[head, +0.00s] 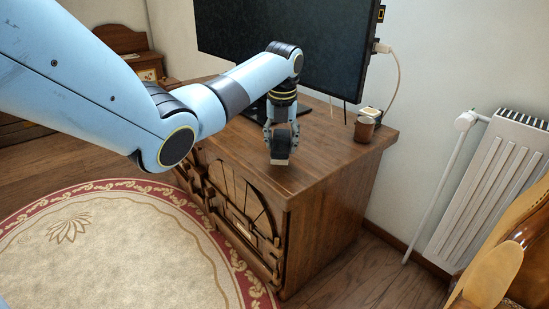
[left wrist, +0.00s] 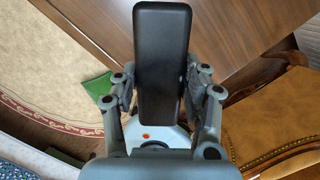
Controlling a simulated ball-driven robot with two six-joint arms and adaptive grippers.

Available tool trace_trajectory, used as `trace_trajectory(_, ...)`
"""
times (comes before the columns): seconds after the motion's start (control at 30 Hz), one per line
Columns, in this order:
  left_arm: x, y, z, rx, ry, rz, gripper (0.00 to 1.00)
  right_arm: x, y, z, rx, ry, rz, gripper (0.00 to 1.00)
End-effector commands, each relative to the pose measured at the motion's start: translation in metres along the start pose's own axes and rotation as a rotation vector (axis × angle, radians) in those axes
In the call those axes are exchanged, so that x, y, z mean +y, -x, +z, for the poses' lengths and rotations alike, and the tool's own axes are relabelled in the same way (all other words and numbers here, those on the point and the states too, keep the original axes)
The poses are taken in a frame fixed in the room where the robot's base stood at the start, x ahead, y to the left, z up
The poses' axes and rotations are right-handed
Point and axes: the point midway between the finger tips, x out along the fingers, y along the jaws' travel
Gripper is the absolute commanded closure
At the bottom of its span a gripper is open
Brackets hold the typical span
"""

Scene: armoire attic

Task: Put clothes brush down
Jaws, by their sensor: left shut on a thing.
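The clothes brush is a dark block with a paler underside. In the head view the brush (head: 281,156) is at or just above the wooden cabinet top (head: 325,160), near its front edge; I cannot tell whether it touches. My left gripper (head: 281,138) points down and is shut on the brush. In the left wrist view the brush (left wrist: 162,60) shows as a long black block between the two fingers of the left gripper (left wrist: 162,100), with the brown wood beyond it. My right gripper is not in view.
A large black screen (head: 290,40) stands at the back of the cabinet. A small brown cup (head: 364,129) sits at its right back corner. A white radiator (head: 495,185) and a wooden chair (head: 515,250) are at right. A round rug (head: 110,250) lies at left.

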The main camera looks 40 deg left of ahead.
Motion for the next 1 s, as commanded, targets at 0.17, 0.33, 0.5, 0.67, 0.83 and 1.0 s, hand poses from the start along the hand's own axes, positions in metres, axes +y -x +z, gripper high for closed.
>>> trace_trajectory(0.17, 0.004, -0.011, 0.001, 0.0, 0.0, 0.0, 0.96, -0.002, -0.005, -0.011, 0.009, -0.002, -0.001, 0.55)
trace_trajectory(0.33, 0.004, -0.04, -0.004, 0.002, -0.001, 0.001, 0.96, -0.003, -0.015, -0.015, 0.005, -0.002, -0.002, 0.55)
trace_trajectory(0.5, 0.004, -0.042, -0.004, -0.001, 0.0, -0.001, 0.96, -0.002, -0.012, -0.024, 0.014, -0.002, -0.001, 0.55)
trace_trajectory(0.67, 0.004, -0.042, -0.004, -0.001, 0.0, -0.001, 0.96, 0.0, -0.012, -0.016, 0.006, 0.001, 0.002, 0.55)
trace_trajectory(0.83, 0.004, -0.047, -0.005, 0.0, 0.0, -0.001, 0.53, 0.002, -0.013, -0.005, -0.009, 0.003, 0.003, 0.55)
trace_trajectory(1.0, 0.004, -0.046, -0.005, -0.001, 0.0, -0.001, 0.32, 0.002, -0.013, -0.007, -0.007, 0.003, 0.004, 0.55)
